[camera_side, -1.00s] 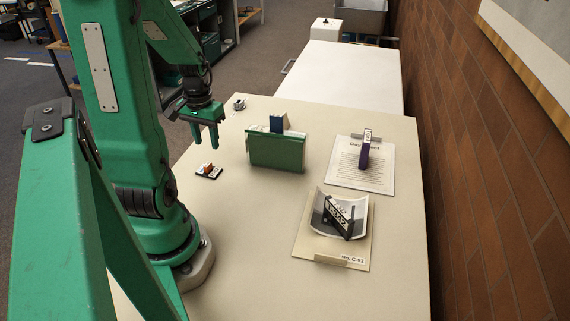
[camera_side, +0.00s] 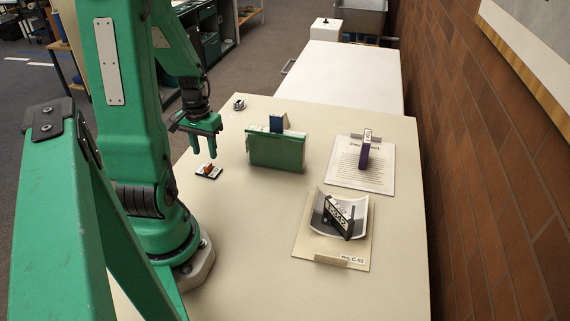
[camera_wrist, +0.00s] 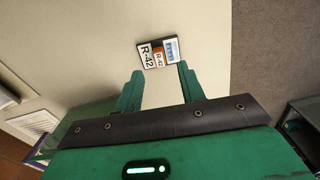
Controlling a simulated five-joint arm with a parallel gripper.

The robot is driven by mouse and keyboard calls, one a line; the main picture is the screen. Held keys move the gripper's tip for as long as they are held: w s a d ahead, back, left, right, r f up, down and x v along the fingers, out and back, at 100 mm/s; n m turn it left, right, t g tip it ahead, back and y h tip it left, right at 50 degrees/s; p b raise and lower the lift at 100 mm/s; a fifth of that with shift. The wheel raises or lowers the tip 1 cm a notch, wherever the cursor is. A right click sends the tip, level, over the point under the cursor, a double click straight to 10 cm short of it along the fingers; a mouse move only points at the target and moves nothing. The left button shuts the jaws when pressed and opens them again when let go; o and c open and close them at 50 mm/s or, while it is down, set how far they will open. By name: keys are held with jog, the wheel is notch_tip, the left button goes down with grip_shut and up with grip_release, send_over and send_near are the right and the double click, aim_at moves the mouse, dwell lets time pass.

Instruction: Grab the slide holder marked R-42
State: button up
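The slide holder marked R-42 (camera_wrist: 145,55) lies flat on the table, a small dark-edged card with white labels and an orange part. In the side view, the slide holder (camera_side: 208,172) is near the table's left edge, with the orange part standing up from it. My gripper (camera_side: 204,153) is above it, pointing down, open and empty. In the wrist view, my gripper (camera_wrist: 160,72) has its two green fingers spread, and the holder shows just beyond the fingertips, roughly between them. The fingers look clear of the holder.
A green box (camera_side: 276,152) with a blue item (camera_side: 278,122) stands to the right. Beyond are a printed sheet (camera_side: 345,175) with a purple item (camera_side: 364,155), and a C-92 board (camera_side: 305,245) with a dark object (camera_side: 338,217). A small metallic item (camera_side: 239,104) sits behind.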

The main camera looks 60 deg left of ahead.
aim_at(208, 164)
jog(key=shift+f, duration=2.6)
grip_shut()
